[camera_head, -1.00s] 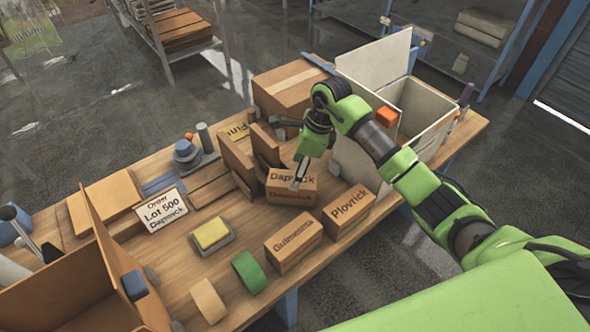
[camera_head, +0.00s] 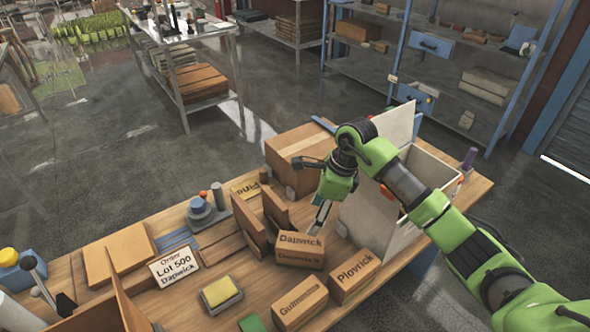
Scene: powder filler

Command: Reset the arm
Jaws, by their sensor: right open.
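My right arm reaches in from the right, over the white open-topped bin (camera_head: 430,170). My right gripper (camera_head: 319,222) points down, just behind the top edge of the brown Dapwick box (camera_head: 300,247). Its fingers look slim and close in view, with nothing seen between them. The box stands on the wooden table; whether the fingertips touch it I cannot tell. My left gripper is not in view.
The Plovrick box (camera_head: 355,277) and another labelled box (camera_head: 299,302) stand in front. Upright brown panels (camera_head: 250,226) stand left of the gripper. A large carton (camera_head: 296,155) is behind. An order sign (camera_head: 175,264) and a yellow sponge-like block (camera_head: 220,291) lie left.

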